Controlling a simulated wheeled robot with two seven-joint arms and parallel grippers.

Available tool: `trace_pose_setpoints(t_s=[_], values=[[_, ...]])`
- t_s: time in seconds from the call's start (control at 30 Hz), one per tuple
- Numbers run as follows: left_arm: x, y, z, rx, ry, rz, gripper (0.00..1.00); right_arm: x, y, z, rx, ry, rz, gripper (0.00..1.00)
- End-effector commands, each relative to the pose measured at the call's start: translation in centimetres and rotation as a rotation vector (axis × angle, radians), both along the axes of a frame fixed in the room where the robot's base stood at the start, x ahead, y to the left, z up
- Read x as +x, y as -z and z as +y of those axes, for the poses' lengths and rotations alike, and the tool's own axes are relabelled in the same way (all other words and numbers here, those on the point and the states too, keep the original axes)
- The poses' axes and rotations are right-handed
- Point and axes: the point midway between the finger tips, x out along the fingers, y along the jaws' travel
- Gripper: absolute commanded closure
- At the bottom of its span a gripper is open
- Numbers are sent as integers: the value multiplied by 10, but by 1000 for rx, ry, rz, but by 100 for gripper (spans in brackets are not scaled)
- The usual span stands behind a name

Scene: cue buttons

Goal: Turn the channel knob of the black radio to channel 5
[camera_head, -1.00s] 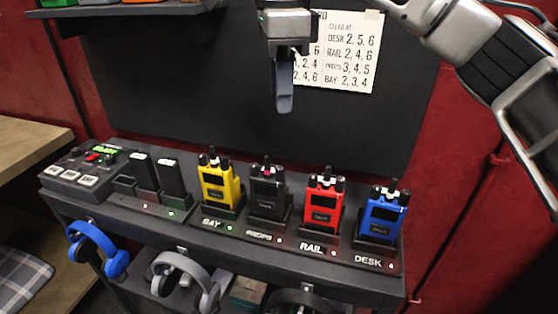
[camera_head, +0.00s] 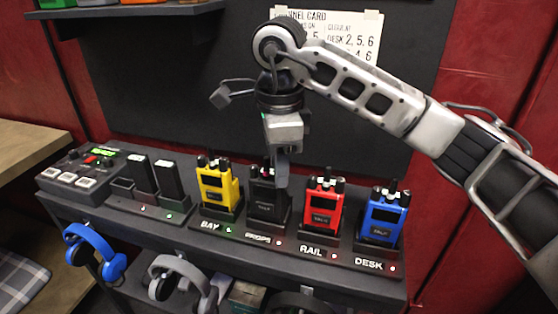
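The black radio (camera_head: 263,201) stands upright in its dock above the PROPS label, between the yellow radio (camera_head: 219,187) and the red radio (camera_head: 321,205). My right gripper (camera_head: 282,182) points down over the black radio's right top side. Its fingers overlap the radio's top in the picture and hide part of it, including most of the knob area. I cannot tell whether they touch it. The fingers show edge-on as one dark shape, so their opening cannot be told. My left gripper is not in view.
A blue radio (camera_head: 381,216) stands at the right end above the DESK label. A charger with dark packs (camera_head: 154,181) and a button box (camera_head: 81,170) stand to the left. Headphones (camera_head: 93,249) hang below the shelf. A channel card (camera_head: 355,35) is partly covered by my arm.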

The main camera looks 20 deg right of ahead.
Motion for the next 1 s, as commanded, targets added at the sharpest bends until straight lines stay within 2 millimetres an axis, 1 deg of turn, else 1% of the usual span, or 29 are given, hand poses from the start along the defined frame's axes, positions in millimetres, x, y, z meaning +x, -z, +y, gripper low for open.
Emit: trace_pose_setpoints(t_s=[0.07,0.17,0.2,0.43,0.67,0.87,1.0], values=[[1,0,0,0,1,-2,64,0,0,0,0,0,0,64],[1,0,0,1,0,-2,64,0,0,0,0,0,0,89],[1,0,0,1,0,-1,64,0,0,0,0,0,0,100],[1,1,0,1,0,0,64,0,0,0,0,4,0,100],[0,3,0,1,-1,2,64,0,-1,0,0,49,-1,100],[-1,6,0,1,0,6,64,0,0,0,0,124,-1,100],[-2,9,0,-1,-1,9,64,0,0,0,1,223,-2,100]])
